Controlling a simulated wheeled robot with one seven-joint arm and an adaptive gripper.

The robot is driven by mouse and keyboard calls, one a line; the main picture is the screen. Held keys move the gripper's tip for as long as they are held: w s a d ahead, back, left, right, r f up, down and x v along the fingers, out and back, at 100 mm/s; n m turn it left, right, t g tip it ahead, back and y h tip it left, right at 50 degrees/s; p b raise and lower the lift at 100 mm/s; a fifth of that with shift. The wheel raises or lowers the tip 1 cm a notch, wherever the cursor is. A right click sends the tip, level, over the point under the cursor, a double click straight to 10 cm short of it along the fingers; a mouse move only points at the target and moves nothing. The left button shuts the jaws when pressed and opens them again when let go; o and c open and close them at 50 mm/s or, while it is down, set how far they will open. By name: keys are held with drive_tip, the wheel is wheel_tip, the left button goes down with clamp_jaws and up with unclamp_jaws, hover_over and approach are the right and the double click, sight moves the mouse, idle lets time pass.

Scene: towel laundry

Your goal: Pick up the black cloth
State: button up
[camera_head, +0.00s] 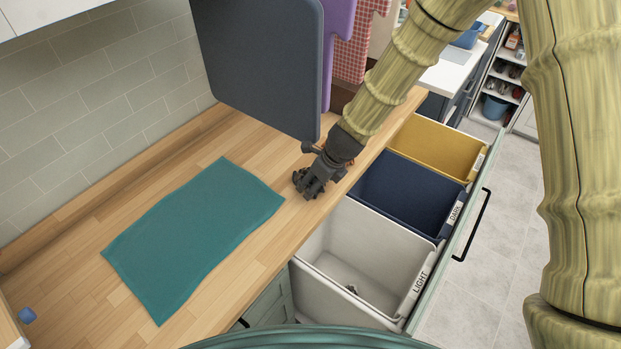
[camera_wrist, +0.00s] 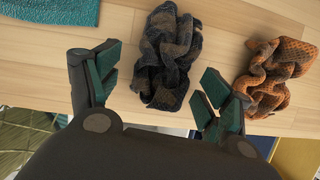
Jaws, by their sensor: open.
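The black cloth (camera_wrist: 168,55) lies crumpled on the wooden counter in the wrist view, dark grey-black with some brownish patches. My gripper (camera_wrist: 158,78) is open and empty. Its teal-padded fingers show left and right of the cloth's lower part, with the cloth beyond them; I cannot tell how large the gap is. In the head view my gripper (camera_head: 307,188) is over the counter near its drawer-side edge.
An orange-brown cloth (camera_wrist: 275,75) lies crumpled to the right. A teal towel (camera_head: 195,235) lies flat on the counter. An open drawer holds a white LIGHT bin (camera_head: 335,240), a blue DARK bin (camera_head: 405,190) and a yellow bin (camera_head: 437,145). A dark panel (camera_head: 262,65) stands beside my arm.

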drive_tip(key=shift+w+a+f, duration=0.1)
drive_tip(key=shift+w+f, duration=0.05)
drive_tip(key=shift+f, duration=0.15)
drive_tip(key=shift+c, duration=0.2)
drive_tip(key=c, duration=1)
drive_tip(key=shift+c, duration=0.2)
drive_tip(key=shift+r, duration=0.1)
